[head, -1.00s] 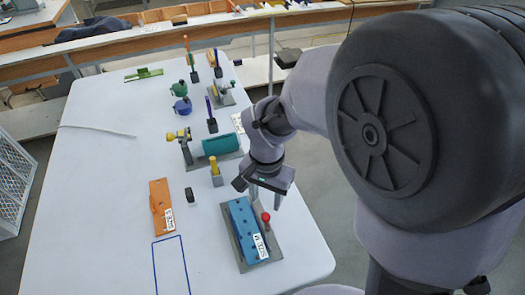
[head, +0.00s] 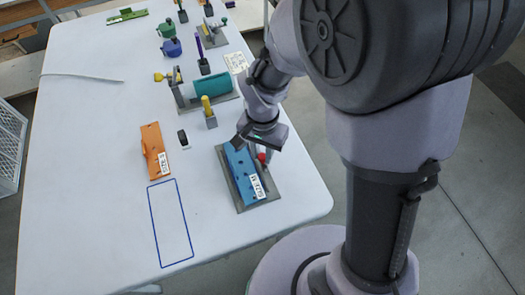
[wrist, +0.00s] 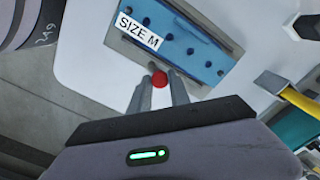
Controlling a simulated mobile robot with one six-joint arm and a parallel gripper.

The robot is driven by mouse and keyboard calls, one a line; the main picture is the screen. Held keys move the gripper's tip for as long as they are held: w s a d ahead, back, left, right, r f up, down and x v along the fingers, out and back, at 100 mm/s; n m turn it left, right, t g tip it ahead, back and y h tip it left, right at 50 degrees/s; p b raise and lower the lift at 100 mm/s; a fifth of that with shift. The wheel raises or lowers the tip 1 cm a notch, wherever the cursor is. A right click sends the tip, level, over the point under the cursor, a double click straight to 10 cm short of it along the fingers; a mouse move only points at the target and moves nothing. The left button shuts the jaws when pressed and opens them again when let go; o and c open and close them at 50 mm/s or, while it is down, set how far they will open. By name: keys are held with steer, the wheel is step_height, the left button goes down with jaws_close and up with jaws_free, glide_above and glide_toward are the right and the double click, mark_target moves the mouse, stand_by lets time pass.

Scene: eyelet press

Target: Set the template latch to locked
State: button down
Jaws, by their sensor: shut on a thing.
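The blue template (head: 237,165), with a white "SIZE M" label, lies on a grey base plate (head: 240,205) near the table's right front corner. It also shows in the wrist view (wrist: 188,42). The latch's red ball knob (head: 262,157) stands at the right side of the blue template. My gripper (wrist: 158,80) is shut on the red knob (wrist: 160,79), which shows between its fingertips. The latch's lever below the knob is hidden, so its position is unclear.
An orange template (head: 152,140) and a small black object (head: 183,139) lie to the left. A blue outlined rectangle (head: 153,222) on the table is empty.

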steer(key=shift+n, duration=0.4)
steer(key=n, duration=0.2)
steer(key=n+p, duration=0.1)
steer(key=a+n+p, duration=0.1)
steer(key=n, duration=0.1)
steer(key=shift+s+r+n, duration=0.1)
steer(key=shift+s+n, duration=0.15)
steer(key=shift+n, duration=0.05)
steer(key=n, duration=0.1)
steer(key=n+p, duration=0.1)
steer(key=n, duration=0.3)
steer(key=shift+s+a+p, duration=0.15)
steer(key=shift+s+p, duration=0.2)
steer(key=shift+p, duration=0.05)
steer(key=shift+n, duration=0.4)
steer(key=c, duration=1.2)
jaws_free()
step_height(320, 180, up, 17)
steer(key=p, duration=0.7)
